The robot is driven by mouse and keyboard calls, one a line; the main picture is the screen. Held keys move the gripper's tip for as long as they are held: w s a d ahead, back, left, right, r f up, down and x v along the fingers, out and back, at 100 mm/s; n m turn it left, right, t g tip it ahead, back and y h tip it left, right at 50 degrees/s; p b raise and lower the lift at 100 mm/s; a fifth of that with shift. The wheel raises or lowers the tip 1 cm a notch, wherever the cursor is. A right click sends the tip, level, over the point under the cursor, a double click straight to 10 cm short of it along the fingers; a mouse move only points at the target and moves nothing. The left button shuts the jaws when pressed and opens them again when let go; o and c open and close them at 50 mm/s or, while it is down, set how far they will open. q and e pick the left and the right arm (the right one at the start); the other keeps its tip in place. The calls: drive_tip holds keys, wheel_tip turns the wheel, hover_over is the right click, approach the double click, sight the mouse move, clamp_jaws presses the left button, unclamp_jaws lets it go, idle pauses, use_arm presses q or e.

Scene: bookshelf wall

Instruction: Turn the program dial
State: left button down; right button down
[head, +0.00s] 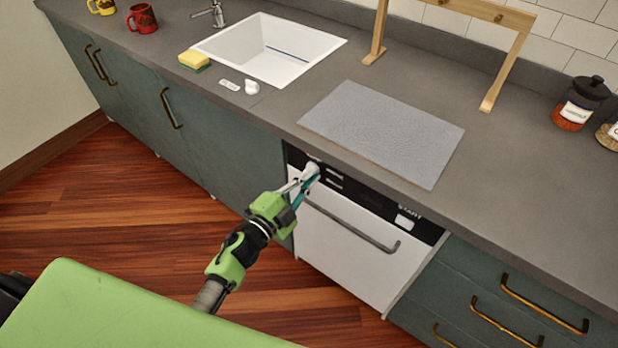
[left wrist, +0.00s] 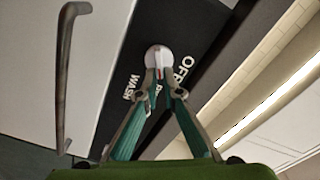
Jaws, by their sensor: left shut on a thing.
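The program dial (left wrist: 158,57) is a round white knob with a reddish mark, on the black control panel (left wrist: 185,30) of the white dishwasher (head: 350,245). In the left wrist view the lettering "OFF" and "WASH" shows around it. My left gripper (head: 308,175) reaches in from the left to the left end of the panel, and its fingers are shut on the dial. In the left wrist view the fingertips (left wrist: 158,78) meet at the dial's lower edge. The fingers hide some lettering below the dial. In the head view the dial (head: 312,168) is partly covered by the fingertips. My right gripper is not in view.
The dishwasher handle (head: 350,228) runs across the door below the panel. A START button (head: 404,222) is at the panel's right. The counter edge overhangs just above. A grey mat (head: 385,130) lies on the counter. The wooden floor (head: 150,210) in front is clear.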

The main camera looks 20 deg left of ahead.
use_arm(q)
drive_tip(key=shift+f, duration=0.1)
idle(0.3)
drive_tip(key=c, duration=2.2)
unclamp_jaws()
drive_tip(key=shift+s, duration=0.1)
drive_tip(key=v, duration=1.2)
